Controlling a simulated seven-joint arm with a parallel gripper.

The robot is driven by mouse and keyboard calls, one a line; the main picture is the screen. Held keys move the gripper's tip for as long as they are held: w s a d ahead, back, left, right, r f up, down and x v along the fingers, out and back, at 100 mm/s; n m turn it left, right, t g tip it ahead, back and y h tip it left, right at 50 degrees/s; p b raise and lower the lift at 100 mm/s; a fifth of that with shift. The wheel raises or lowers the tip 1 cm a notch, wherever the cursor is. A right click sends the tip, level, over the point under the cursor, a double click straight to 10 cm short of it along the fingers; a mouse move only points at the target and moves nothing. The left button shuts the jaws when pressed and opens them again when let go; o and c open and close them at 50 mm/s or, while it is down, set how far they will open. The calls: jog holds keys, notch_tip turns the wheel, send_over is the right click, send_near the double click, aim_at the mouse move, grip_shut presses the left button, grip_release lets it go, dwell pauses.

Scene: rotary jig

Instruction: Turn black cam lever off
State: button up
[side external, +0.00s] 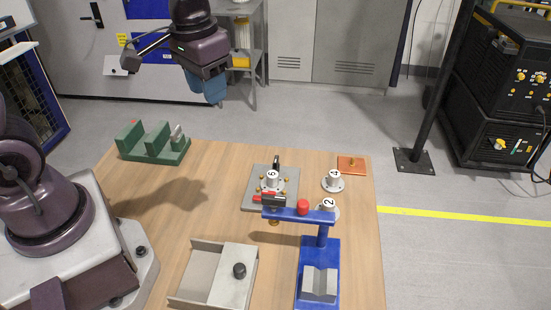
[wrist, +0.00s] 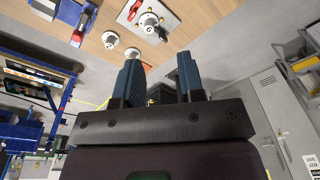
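A grey plate (side external: 256,198) lies on the table and carries a white dial marked 6 (side external: 272,175). The black cam lever (side external: 276,161) stands at the plate's far edge, pointing up in the side view. In the wrist view, a black lever (wrist: 163,35) shows beside the dial (wrist: 148,24), with a red handle (wrist: 135,11) on the other side. My gripper (side external: 215,97) is high behind the table, well away from the plate. In the wrist view its two blue fingers (wrist: 159,80) are apart with nothing held between them.
A blue stand (side external: 322,240) with an overhanging arm crosses the plate's near side. Dials marked 4 (side external: 333,182) and 2 (side external: 328,206) stand to the right. A green fixture (side external: 153,145) is at far left, a grey tray (side external: 200,270) in front, an orange plate (side external: 351,165) at far right.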

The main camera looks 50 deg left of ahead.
aim_at(275, 161)
jog(key=w+f+n+g, duration=0.1)
jog(key=w+f+n, duration=0.6)
jog(key=w+f, duration=0.7)
jog(key=shift+h, duration=0.3)
jog(key=f, duration=0.7)
jog(key=a+f, duration=0.1)
jog(key=f, duration=0.2)
jog(key=shift+w+f, duration=0.2)
jog(key=shift+w, duration=0.1)
jog(key=shift+c, duration=0.4)
grip_shut()
